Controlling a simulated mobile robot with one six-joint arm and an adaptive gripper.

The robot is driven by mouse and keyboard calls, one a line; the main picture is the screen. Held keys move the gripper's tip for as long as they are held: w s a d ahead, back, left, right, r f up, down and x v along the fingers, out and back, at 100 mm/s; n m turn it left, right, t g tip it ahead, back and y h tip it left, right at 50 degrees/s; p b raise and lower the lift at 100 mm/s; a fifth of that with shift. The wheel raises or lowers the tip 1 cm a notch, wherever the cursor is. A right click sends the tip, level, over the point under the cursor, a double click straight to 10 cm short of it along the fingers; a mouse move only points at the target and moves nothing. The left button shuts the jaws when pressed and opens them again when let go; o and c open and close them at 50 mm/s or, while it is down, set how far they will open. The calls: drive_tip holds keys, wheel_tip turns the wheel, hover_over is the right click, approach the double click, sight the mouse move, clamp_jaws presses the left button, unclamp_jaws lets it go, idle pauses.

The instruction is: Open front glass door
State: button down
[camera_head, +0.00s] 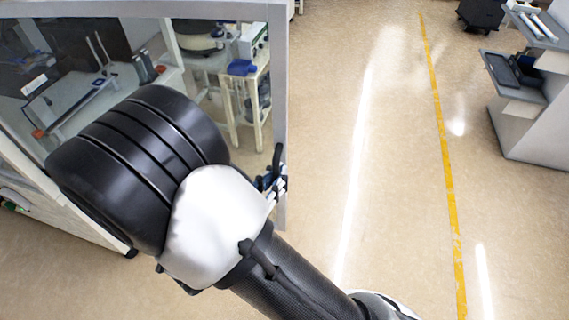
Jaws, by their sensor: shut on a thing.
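The front glass door (280,75) shows as a clear pane in a grey metal frame, left of the middle. It appears to stand swung out from the cabinet, with the room showing through its pane. A dark handle (279,158) sits on the door's right upright. My gripper (272,183) is at that upright and shut on the handle; its fingers are small and partly hidden behind the white wrist cover. My black arm joint hides the lower left of the door and part of the cabinet front.
The cabinet (120,240) at left holds a device with an orange-tipped bar (75,107). A stool (232,90) with a blue item (241,68) stands beyond the pane. The floor right of the door is clear, with a yellow line (447,170). A grey shelf unit (530,125) stands at far right.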

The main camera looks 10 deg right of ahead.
drive_tip(key=shift+s+a+r, duration=0.1)
drive_tip(key=shift+s+a, duration=0.3)
drive_tip(key=c, duration=1.9)
unclamp_jaws()
drive_tip(key=v, duration=1.2)
